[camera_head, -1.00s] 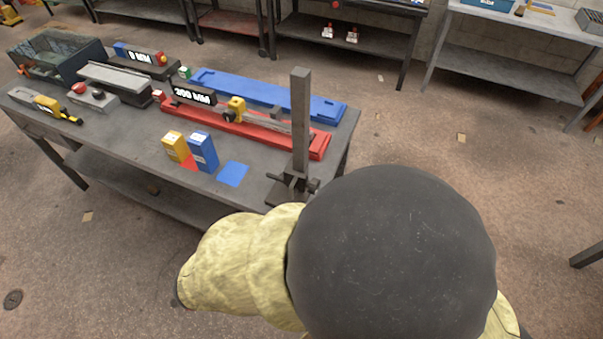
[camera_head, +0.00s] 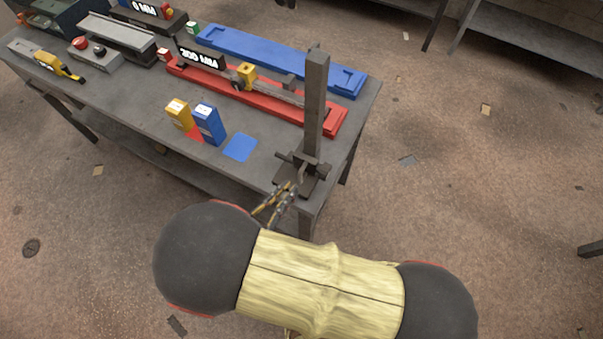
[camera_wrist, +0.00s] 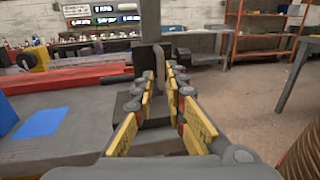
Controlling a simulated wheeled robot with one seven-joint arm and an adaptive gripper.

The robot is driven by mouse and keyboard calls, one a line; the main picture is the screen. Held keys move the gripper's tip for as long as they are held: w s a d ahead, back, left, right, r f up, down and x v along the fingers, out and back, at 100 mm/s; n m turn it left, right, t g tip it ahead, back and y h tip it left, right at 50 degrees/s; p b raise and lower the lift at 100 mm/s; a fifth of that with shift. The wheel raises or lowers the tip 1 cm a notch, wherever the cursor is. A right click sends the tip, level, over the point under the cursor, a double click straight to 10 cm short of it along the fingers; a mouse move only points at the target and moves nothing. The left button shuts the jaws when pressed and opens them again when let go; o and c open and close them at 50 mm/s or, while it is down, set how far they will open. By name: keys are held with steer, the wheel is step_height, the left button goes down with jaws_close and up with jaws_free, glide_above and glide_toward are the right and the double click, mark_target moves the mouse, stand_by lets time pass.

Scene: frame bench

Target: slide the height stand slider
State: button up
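The height stand (camera_head: 316,95) is a dark upright post at the right front corner of the bench. Its slider (camera_head: 308,163) sits low on the post, just above the base, with knobs at its sides and a curved handle. My gripper (camera_head: 288,188) is at the bench's front edge, right in front of the slider. In the wrist view my gripper (camera_wrist: 164,72) has its yellow-padded fingers apart, with the slider's curved grey handle (camera_wrist: 158,58) at or just beyond the fingertips. I cannot tell whether the fingers touch it.
A red rail (camera_head: 260,105) and a blue rail (camera_head: 270,58) lie behind and left of the stand. A yellow box (camera_head: 179,115), a blue box (camera_head: 208,124) and a blue square (camera_head: 240,147) are to its left.

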mark_target(300, 181)
steer(key=x, duration=0.5)
steer(key=shift+w+d+b, duration=0.25)
steer(key=shift+b, duration=0.15)
jaws_close()
stand_by(0.5)
step_height(300, 181, up, 21)
steer(key=p, duration=1.7)
steer(key=shift+r+p, duration=0.1)
steer(key=shift+p, duration=0.25)
jaws_free()
